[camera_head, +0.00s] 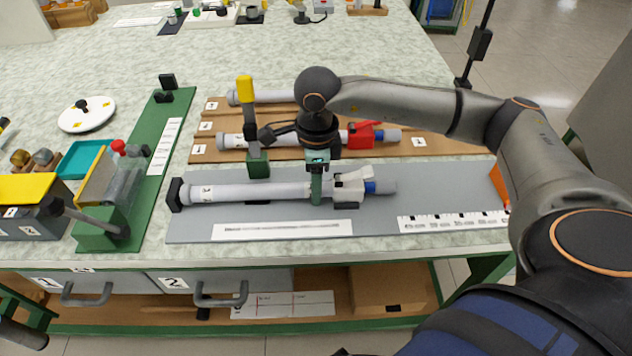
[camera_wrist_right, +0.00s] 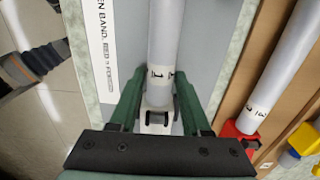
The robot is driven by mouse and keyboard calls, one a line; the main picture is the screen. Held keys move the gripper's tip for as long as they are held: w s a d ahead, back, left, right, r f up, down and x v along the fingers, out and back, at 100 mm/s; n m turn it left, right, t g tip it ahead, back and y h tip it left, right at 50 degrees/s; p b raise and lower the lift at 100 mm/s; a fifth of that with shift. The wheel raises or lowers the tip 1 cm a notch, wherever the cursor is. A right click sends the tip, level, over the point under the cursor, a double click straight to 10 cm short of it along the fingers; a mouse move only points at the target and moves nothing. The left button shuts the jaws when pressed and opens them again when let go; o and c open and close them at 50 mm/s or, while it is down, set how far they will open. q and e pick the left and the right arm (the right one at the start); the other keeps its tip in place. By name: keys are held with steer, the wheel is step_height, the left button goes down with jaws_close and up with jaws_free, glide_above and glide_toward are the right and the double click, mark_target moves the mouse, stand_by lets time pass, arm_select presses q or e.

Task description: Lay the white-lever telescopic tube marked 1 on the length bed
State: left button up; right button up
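The white-lever tube (camera_head: 250,192) marked 1 lies lengthwise on the grey length bed (camera_head: 420,190), its left end by a black end stop (camera_head: 175,195). Its white lever (camera_head: 353,186) and blue band are on the right. My right gripper (camera_head: 316,192) points down over the tube just left of the lever. In the right wrist view the tube (camera_wrist_right: 166,40) runs between the green fingers (camera_wrist_right: 160,90), one on each side, with a visible gap, so the gripper looks open.
A wooden rack (camera_head: 420,148) behind holds a red-lever tube (camera_head: 232,141) and another tube partly hidden by my arm. A yellow-handled clamp with a green base (camera_head: 258,164) stands behind the tube. A green fixture (camera_head: 150,165) stands left of the bed.

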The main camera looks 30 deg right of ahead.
steer(key=o, duration=0.4)
steer(key=shift+c, duration=0.2)
steer(key=shift+r, duration=0.3)
step_height(320, 180, up, 12)
steer(key=p, duration=0.1)
stand_by(0.4)
steer(key=shift+s+f, duration=0.1)
steer(key=shift+s, duration=0.05)
